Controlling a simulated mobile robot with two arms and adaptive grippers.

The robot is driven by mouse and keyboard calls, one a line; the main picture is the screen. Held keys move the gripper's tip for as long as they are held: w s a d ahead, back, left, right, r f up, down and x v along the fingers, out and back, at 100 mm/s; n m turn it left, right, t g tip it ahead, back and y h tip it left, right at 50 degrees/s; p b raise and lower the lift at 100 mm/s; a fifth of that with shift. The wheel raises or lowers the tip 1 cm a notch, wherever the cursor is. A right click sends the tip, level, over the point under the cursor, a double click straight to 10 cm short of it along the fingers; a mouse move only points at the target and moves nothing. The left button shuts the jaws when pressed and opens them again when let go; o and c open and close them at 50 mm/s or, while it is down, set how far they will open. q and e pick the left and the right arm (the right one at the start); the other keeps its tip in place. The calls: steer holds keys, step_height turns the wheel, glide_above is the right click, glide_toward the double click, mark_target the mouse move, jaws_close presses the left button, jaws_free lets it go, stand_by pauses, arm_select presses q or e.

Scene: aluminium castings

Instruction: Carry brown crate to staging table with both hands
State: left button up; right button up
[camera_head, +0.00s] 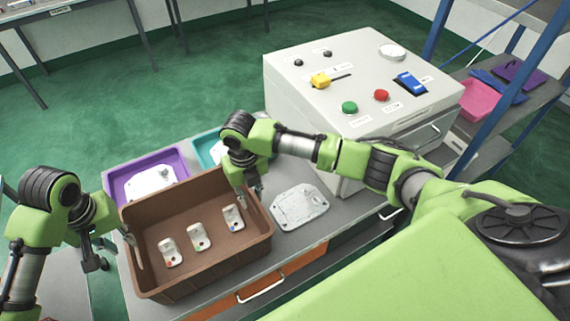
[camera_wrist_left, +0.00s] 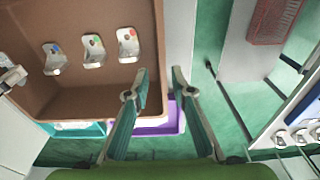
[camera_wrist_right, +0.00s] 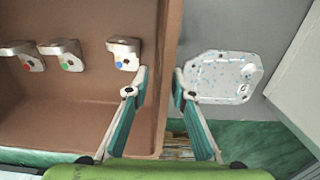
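The brown crate (camera_head: 245,249) stands on the grey workbench (camera_head: 345,208) in the head view. Three small metal castings stand inside it, marked red, green and blue. My left gripper (camera_head: 108,240) is at the crate's left end wall. In the left wrist view its open fingers (camera_wrist_left: 159,76) lie either side of the crate's rim (camera_wrist_left: 160,45), with a gap showing. My right gripper (camera_head: 250,194) is at the right end wall. In the right wrist view its open fingers (camera_wrist_right: 158,76) also straddle the rim (camera_wrist_right: 170,45). I cannot tell which surface is the staging table.
A purple tray (camera_head: 115,183) and a teal tray (camera_head: 203,150) sit behind the crate. A flat casting (camera_head: 299,206) lies to its right, near a control box (camera_head: 300,78). Shelves stand at right. A red basket (camera_wrist_left: 277,20) rests on another surface. Green floor lies open behind.

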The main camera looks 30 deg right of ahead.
step_height(320, 180, up, 9)
steer(key=shift+f, duration=0.1)
stand_by(0.7)
